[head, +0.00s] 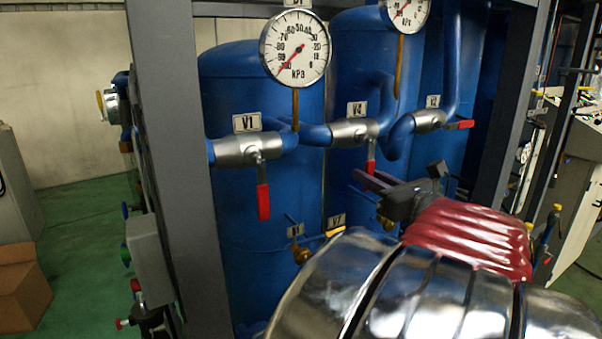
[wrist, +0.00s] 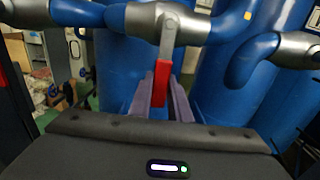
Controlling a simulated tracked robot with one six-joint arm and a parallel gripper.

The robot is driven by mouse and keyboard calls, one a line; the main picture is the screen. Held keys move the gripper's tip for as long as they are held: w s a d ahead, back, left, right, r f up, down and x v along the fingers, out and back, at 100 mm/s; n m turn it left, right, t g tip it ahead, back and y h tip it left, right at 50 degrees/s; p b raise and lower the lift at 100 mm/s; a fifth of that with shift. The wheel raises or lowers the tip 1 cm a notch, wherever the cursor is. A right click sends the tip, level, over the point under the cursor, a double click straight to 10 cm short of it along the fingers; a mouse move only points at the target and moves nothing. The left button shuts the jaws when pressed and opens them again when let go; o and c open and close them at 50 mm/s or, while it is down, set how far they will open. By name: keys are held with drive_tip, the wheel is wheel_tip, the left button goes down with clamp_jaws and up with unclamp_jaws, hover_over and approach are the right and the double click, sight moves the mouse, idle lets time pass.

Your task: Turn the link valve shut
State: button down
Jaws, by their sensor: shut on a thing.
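The valve labelled V4 (head: 352,132) sits on the middle blue pipe, between two blue tanks; no label reads "link". Its red lever (head: 370,167) hangs down, crosswise to the pipe. My gripper (head: 368,181) reaches this lever from the right and front. In the wrist view, the silver valve body (wrist: 155,22) is at the top and the red lever (wrist: 161,84) hangs between the two purple-grey fingers (wrist: 168,90). The gripper is shut on the lever's lower part. The lever's lower tip is partly hidden by the fingers in the head view.
Valve V1 (head: 237,151), left, has its red lever hanging down. Valve V2 (head: 430,120), right, has its lever level along the pipe. Pressure gauges (head: 296,48) stand above. A grey frame post (head: 170,150) rises at left. Small brass valves (head: 301,254) sit lower down.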

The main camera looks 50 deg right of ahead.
drive_tip(key=shift+f, duration=0.3)
drive_tip(key=c, duration=2)
unclamp_jaws()
drive_tip(key=shift+s, duration=0.1)
drive_tip(key=shift+c, duration=0.2)
drive_tip(key=o, duration=0.4)
drive_tip(key=shift+r, duration=0.15)
drive_tip(key=shift+r, duration=0.1)
drive_tip(key=shift+s+a, duration=0.1)
drive_tip(key=v, duration=1.3)
drive_tip(key=shift+s, duration=0.35)
drive_tip(key=shift+w+a, duration=0.1)
